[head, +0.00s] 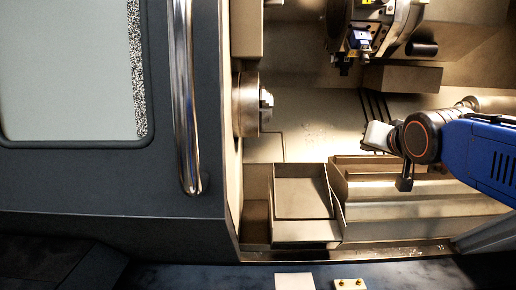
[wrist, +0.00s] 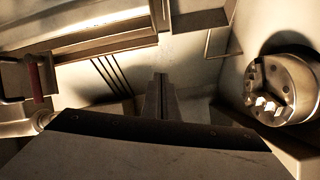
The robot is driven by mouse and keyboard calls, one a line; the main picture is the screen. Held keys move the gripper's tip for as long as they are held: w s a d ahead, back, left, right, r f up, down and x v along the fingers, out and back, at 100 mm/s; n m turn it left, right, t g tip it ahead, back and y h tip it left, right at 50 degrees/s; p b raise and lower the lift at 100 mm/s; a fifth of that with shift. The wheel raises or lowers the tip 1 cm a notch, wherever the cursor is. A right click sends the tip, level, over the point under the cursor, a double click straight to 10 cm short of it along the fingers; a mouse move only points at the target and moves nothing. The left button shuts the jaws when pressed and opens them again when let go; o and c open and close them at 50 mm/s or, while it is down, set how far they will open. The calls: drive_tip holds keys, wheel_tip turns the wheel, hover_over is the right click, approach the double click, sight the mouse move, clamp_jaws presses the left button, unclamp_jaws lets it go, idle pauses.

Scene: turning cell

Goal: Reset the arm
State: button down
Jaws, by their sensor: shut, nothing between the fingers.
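My gripper shows in the wrist view (wrist: 160,88) with its narrow fingers together and nothing between them. In the head view, my blue arm reaches in from the right, inside the lathe. The pale gripper body (head: 377,136) is at its end, right of the chuck (head: 246,104) and well apart from it. The fingertips are hard to make out there. In the wrist view, the chuck (wrist: 286,88) is at the right, its bright jaws facing in. I cannot tell whether the chuck holds a part.
The tool turret (head: 368,38) hangs above my gripper. An open metal tray (head: 306,231) sits low, below the chuck. The door (head: 100,180) with its upright handle (head: 185,100) stands at the left. Open space lies between my gripper and the chuck. A pale block (head: 294,281) is at the front.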

drive_tip(key=s+f+n+g, duration=0.3)
drive_tip(key=s+f+g, duration=0.5)
drive_tip(key=s+f, duration=1.6)
wheel_tip(320, 180, down, 2)
drive_tip(key=shift+s+f+n+g, duration=0.1)
drive_tip(key=shift+s+n+g, duration=0.2)
drive_tip(key=shift+n, duration=0.1)
drive_tip(key=shift+w+d, duration=0.1)
